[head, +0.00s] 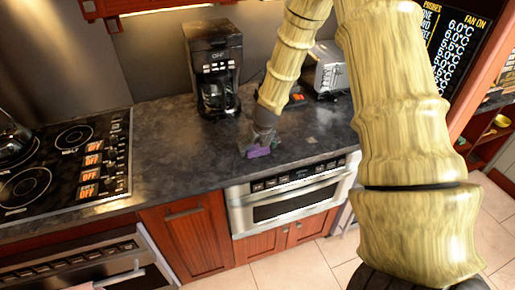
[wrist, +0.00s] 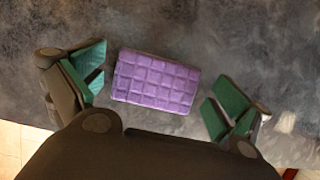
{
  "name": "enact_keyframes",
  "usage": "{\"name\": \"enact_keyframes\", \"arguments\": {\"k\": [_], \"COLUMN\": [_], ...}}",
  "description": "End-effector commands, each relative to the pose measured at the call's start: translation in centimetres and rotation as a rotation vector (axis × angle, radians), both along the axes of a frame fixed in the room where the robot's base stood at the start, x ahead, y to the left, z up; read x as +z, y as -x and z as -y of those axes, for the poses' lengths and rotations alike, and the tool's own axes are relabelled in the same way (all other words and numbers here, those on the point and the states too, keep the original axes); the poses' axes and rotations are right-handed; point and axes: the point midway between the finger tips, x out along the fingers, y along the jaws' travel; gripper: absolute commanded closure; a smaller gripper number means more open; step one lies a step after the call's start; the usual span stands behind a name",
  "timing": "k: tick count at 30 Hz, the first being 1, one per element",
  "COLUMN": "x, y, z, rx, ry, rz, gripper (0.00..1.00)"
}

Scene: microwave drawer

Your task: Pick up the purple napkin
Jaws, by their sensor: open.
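The purple napkin (wrist: 155,81) is a flat quilted rectangle lying on the dark stone counter. In the wrist view it sits between the two spread fingers of my gripper (wrist: 158,92), with a gap on each side. The fingers have green pads. In the head view my gripper (head: 259,143) points down at the counter just above the microwave drawer, and the napkin (head: 258,152) shows as a small purple patch beneath it, partly covered by the gripper. I cannot tell the exact height of the fingertips over the counter.
A black coffee maker (head: 213,68) stands at the back of the counter (head: 175,150), and a silver toaster (head: 326,70) is behind my arm. A stove (head: 70,160) is at the left. The microwave drawer (head: 290,200) front lies below the counter's front edge, close to my gripper.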

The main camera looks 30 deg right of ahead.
Motion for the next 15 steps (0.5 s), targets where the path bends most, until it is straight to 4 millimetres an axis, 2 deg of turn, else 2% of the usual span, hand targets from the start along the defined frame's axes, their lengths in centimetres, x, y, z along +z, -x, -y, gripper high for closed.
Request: {"name": "enact_keyframes", "arguments": {"k": [3,9,10,13,15], "x": [0.0,0.0,0.01,0.01,0.01], "y": [0.01,0.03,0.03,0.04,0.04], "z": [0.0,0.01,0.01,0.02,0.03], "rx": [0.0,0.0,0.0,0.0,0.0], "ry": [0.0,0.0,0.0,0.001,0.001], "rz": [0.0,0.0,0.0,0.0,0.0], "gripper": [0.0,0.36,0.4,0.4,0.44]}}
